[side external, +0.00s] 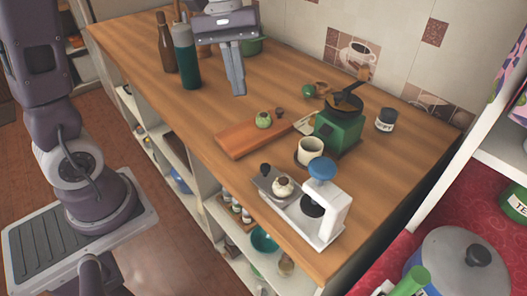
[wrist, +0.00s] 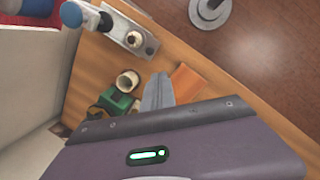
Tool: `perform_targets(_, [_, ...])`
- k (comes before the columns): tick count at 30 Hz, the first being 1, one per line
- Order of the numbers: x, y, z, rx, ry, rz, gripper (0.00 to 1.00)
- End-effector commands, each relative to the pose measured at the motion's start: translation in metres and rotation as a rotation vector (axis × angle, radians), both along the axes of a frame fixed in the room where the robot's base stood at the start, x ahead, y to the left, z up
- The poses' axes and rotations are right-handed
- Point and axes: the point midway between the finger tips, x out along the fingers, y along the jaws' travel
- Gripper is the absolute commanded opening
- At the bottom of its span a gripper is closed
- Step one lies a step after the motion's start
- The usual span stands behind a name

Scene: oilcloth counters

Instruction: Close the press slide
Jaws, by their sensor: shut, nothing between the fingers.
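The press (side external: 337,215) stands near the front right edge of the wooden counter, white with a round blue knob (side external: 322,168) on top. Its grey slide (side external: 268,184) sticks out to the left of the press head, with a dark knob (side external: 265,168) at its outer end. A small cream pot-shaped thing with a brown top (side external: 283,187) sits on the slide. The press (wrist: 108,22) also shows at the top left of the wrist view, with the slide extended. My gripper (side external: 238,92) is shut and empty, above the counter's back part and well apart from the press.
A brown board (side external: 240,137) with a green round item (side external: 263,120) lies left of the press. A cream mug (side external: 310,150) and a green appliance (side external: 338,130) with a dark pan stand behind it. Bottles (side external: 186,55) stand at the back left. The middle left counter is clear.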

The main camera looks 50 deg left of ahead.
Motion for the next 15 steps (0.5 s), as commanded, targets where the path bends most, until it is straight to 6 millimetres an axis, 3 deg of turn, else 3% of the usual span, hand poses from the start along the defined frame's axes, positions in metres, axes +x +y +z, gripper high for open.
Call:
perform_targets(3, [0.038, 0.017, -0.039, -0.052, 0.153, 0.179, 0.00])
perform_targets(6, [0.053, 0.024, -0.060, -0.073, 0.223, 0.264, 0.00])
perform_targets(11, [0.057, 0.024, -0.075, -0.082, 0.250, 0.297, 0.00])
perform_targets(15, [0.052, 0.016, -0.100, -0.082, 0.252, 0.294, 0.00])
